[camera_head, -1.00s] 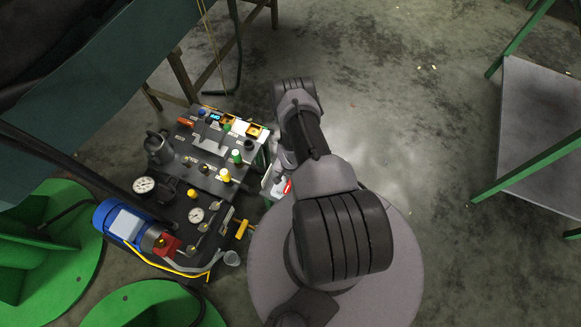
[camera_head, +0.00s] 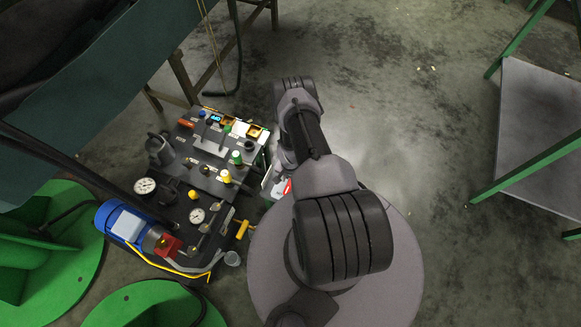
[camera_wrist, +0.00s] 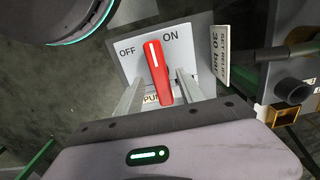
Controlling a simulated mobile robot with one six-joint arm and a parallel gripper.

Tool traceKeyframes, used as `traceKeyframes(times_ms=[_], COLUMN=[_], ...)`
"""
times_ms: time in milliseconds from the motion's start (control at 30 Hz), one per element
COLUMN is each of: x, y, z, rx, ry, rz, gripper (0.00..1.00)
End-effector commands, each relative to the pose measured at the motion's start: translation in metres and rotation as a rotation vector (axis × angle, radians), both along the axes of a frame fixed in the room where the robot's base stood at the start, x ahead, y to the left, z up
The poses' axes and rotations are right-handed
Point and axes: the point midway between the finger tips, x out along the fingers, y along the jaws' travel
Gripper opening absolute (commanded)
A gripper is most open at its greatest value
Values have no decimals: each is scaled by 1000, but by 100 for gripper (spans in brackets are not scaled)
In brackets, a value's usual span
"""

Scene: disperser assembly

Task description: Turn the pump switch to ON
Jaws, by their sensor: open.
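The pump switch (camera_wrist: 158,72) is a red lever with a white line at its upper end. It sits on a pale plate (camera_wrist: 198,58) marked OFF on the left and ON on the right. Its white line points about midway between the two words. My gripper (camera_wrist: 160,92) is open, with one finger on each side of the lever's lower part. Small gaps seem to show, but contact is hard to tell. A PUMP label below is partly hidden. In the head view the red switch (camera_head: 287,186) shows small on the rig's right side; my arm hides the gripper.
The black rig (camera_head: 207,178) with gauges, knobs and a blue motor (camera_head: 122,222) stands left of my arm. In the wrist view a "SET RELIEF" label (camera_wrist: 220,55) and a dark fitting (camera_wrist: 292,90) lie right of the plate.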

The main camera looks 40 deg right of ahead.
Motion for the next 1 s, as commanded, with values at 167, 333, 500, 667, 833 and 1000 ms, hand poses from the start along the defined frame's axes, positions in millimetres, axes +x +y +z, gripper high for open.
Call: traceKeyframes(times_ms=[167, 333, 500, 667, 833, 1000], x=[1, 1, 1, 0, 0, 0], y=[-1, -1, 0, 0, 0, 0], z=[67, 119, 151, 161, 160, 160], rx=[-1, 0, -1, 0, 0, 0], ry=[0, -1, -1, -1, 0, 0], rz=[0, 0, 1, 0, 0, 0], gripper=[45, 45, 45, 45, 45, 45])
